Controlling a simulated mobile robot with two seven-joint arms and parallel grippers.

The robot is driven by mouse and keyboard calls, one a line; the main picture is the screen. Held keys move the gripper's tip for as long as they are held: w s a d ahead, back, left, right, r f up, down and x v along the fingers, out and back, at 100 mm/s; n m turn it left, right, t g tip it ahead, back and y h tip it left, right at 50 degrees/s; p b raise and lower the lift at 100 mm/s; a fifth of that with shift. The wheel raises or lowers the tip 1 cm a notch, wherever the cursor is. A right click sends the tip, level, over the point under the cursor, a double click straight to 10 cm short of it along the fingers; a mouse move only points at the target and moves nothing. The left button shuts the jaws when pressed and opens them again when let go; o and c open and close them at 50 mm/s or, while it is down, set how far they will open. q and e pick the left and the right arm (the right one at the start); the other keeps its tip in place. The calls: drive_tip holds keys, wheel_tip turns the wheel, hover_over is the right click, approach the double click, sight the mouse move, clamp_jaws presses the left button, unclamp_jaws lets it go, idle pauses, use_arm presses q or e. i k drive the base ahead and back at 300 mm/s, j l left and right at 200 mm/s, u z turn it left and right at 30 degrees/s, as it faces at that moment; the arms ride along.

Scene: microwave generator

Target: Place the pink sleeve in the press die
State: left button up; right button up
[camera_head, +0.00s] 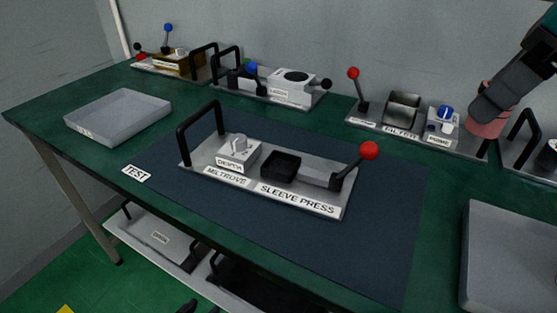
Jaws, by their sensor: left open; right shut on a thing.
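The pink sleeve (486,124) is at the upper right, held in my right gripper (490,110), which is shut on it. The gripper hides the sleeve's upper part. The sleeve overlaps the right end of the back filter plate in the picture; I cannot tell its height. The press die, a black square cup (281,165), sits on the sleeve press plate (326,208) at mid-table and looks empty. The press's red-knobbed lever (369,151) is up, right of the die. My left gripper (200,308) shows only as dark tips at the bottom edge, open and away from the press.
A black handle (181,144) and a white dial block (239,152) stand left of the die. The filter plate (463,148) and other fixtures line the back. Grey trays stand at left (118,116) and right (510,260). The blue mat (370,250) is clear in front.

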sight(281, 169)
drive_tip(key=i+j+z, duration=0.1)
drive_tip(key=j, duration=0.3)
drive_tip(key=i+j+z, duration=0.1)
drive_tip(key=j, duration=0.3)
drive_tip(key=i+j+z, duration=0.1)
drive_tip(key=j, duration=0.3)
drive_tip(key=i+j+z, duration=0.1)
drive_tip(key=j, duration=0.3)
